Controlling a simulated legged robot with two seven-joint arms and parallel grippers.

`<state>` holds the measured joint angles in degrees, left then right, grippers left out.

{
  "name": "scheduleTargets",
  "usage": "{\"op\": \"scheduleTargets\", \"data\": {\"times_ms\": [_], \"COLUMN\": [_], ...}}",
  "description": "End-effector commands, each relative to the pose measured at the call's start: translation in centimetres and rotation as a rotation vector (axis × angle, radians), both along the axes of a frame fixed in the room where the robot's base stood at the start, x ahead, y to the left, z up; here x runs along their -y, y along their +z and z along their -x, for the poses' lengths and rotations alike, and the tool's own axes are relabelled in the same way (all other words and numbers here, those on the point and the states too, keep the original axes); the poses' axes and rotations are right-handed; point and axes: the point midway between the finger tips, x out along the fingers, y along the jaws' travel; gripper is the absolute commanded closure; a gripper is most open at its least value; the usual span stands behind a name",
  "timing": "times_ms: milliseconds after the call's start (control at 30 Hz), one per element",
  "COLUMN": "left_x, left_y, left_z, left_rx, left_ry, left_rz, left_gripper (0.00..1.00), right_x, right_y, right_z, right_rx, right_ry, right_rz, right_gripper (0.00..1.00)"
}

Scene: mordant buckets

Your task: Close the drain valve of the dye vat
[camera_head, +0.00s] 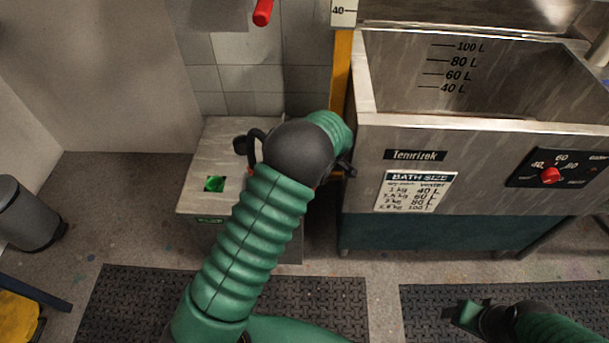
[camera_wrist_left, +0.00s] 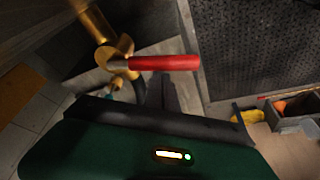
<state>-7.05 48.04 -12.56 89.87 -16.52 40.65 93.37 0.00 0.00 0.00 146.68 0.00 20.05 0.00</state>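The dye vat (camera_head: 415,170) is a steel tub at the right of the head view. In the left wrist view, a brass drain valve (camera_wrist_left: 112,52) has a red lever handle (camera_wrist_left: 165,62) pointing right, at an angle to its pipe (camera_wrist_left: 94,20). My left arm hides the valve in the head view. My left gripper (camera_head: 346,168) is mostly hidden beyond my dark wrist, by the vat's lower left corner. My right gripper (camera_head: 472,314) is low right, partly seen and away from the vat.
A low grey bench (camera_head: 205,165) with a green square stands left of the vat. A red handle (camera_head: 262,12) hangs at the top. A yellow post (camera_head: 341,75) runs beside the vat. A grey bin (camera_head: 28,212) stands left. Dark mats (camera_head: 120,300) cover the floor.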

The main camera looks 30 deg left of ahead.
Motion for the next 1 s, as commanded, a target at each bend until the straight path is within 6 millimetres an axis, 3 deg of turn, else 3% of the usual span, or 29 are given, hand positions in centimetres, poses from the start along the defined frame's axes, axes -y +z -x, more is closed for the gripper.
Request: {"op": "scheduleTargets", "data": {"times_ms": [767,867,1000], "left_x": [0.8,0.2,-2.2], "left_y": [-0.1,0.1,0.8], "left_z": [0.0,0.0,0.1], "left_rx": [-0.002,-0.001,-0.001], "left_ry": [-0.002,-0.001,-0.001], "left_rz": [0.002,0.001,0.0], "left_gripper": [1.0,1.0,1.0], "right_x": [0.0,0.0,0.0], "right_y": [0.4,0.6,1.5], "right_z": [0.0,0.0,0.0], "right_rx": [0.0,0.0,0.0], "right_ry": [0.0,0.0,0.0], "right_rz": [0.0,0.0,0.0], "right_gripper": [0.37,0.37,0.37]}}
